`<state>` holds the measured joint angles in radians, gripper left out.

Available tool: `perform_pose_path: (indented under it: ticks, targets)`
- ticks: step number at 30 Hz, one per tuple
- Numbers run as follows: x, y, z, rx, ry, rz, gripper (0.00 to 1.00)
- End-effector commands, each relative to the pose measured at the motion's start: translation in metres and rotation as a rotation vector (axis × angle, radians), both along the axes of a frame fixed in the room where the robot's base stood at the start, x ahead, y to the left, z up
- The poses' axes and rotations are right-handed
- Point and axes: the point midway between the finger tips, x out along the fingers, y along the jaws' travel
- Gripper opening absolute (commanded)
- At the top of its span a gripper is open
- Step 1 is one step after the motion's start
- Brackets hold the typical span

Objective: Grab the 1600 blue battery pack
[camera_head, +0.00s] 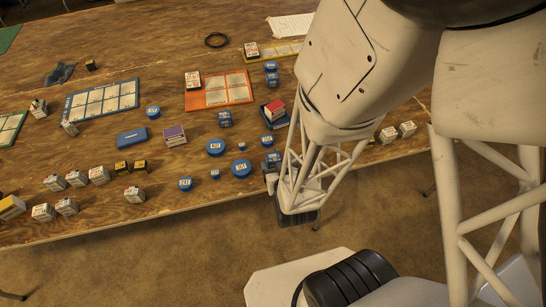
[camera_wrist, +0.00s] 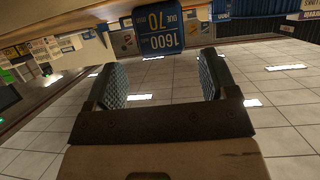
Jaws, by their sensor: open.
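The wooden table (camera_head: 200,60) carries several blue round cans, such as one (camera_head: 241,168) left of my gripper. A blue tray (camera_head: 272,122) holds a red-topped pack (camera_head: 275,111) farther back. An orange card (camera_head: 225,92) and small white boxes (camera_head: 389,134) lie around. Floor is clear in front.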

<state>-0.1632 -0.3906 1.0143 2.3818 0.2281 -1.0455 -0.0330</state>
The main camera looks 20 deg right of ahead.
Motion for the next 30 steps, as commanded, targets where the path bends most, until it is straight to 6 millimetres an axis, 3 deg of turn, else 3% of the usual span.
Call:
perform_pose_path:
  ticks: [10,24,30]
  targets:
    - [0.005,0.0,-0.002,0.0,0.001,0.0,0.79]
    - [0.042,0.001,-0.017,0.0,0.001,-0.001,0.79]
    - [0.048,0.001,-0.019,0.0,0.001,0.0,0.79]
